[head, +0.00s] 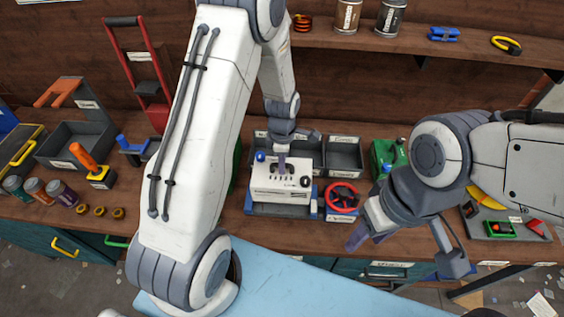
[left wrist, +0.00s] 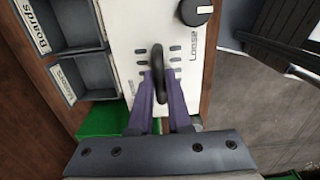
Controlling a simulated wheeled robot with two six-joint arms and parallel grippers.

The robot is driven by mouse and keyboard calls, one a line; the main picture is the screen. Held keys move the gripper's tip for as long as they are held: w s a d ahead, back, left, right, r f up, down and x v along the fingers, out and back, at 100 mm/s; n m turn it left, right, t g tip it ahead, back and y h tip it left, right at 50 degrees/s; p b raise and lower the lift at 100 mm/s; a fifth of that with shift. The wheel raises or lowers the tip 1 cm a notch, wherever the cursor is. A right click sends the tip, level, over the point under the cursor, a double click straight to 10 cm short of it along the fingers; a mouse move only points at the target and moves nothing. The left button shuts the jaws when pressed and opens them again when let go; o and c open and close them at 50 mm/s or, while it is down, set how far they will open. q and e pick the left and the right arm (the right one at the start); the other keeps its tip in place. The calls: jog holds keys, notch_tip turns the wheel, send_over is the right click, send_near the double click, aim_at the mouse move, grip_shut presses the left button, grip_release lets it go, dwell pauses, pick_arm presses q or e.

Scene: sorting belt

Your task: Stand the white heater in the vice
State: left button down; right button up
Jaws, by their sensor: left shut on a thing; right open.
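The white heater (head: 283,184) is a box with a dark handle and a dark knob on its face. My left gripper (head: 281,160) reaches down and is shut on the heater's handle. In the left wrist view, its purple fingers (left wrist: 163,105) close around the dark handle (left wrist: 158,70) on the white panel (left wrist: 186,50). The vice, with a red handwheel (head: 342,196) and blue-grey body (head: 280,210), is below and right of the heater. I cannot tell whether the heater rests on its bed or hangs just above. My right gripper (head: 405,248) is open and empty at the bench's front edge.
Grey bins (head: 344,155) stand behind the heater, and a green thing (head: 388,157) is to their right. An orange-handled tool (head: 91,166), several cans and a red hand truck (head: 145,80) are at left. A light blue surface (head: 300,285) lies in front.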

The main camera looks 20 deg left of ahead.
pick_arm(q)
jog(key=shift+f, duration=0.45)
jog(key=shift+f+b, duration=0.15)
jog(key=shift+b, duration=0.2)
jog(key=shift+f+b, duration=0.55)
jog(key=shift+f, duration=0.4)
jog(key=shift+f+b, duration=2.3)
jog(key=shift+f, duration=0.55)
jog(key=c, duration=0.8)
grip_release()
